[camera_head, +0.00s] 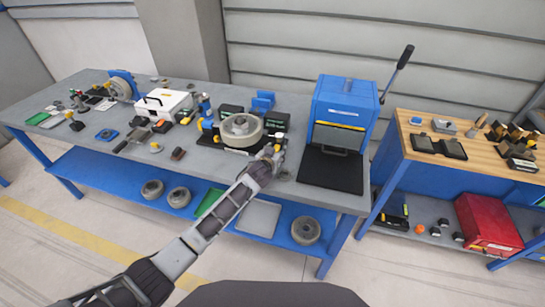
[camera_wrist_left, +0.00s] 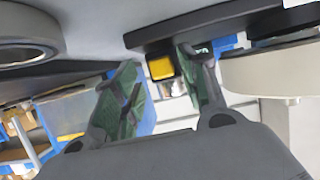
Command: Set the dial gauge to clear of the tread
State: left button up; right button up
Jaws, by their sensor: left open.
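A pale wheel (camera_head: 241,128) with a grey hub lies on a dark fixture on the grey workbench (camera_head: 225,170). Its tread also shows at the right of the left wrist view (camera_wrist_left: 275,72). My left gripper (camera_head: 272,153) is at the wheel's front right side. In the left wrist view its two green-padded fingers (camera_wrist_left: 160,92) are apart. A small yellow block (camera_wrist_left: 161,67) under a dark bar shows between them, and I cannot tell whether they touch it. I cannot make out the dial gauge for certain; the arm and wheel may hide it. My right gripper is out of view.
A blue press (camera_head: 343,100) with a black plate (camera_head: 330,169) stands right of the gripper. A white case (camera_head: 163,103) and loose tools lie left of the wheel. A wood-topped bench (camera_head: 478,165) stands at the right. Spare wheels lie on the blue lower shelf (camera_head: 110,180).

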pick_arm(q)
jog(key=shift+s, duration=0.15)
jog(key=v, duration=1.1)
jog(key=shift+s+r, duration=0.25)
dwell(0.8)
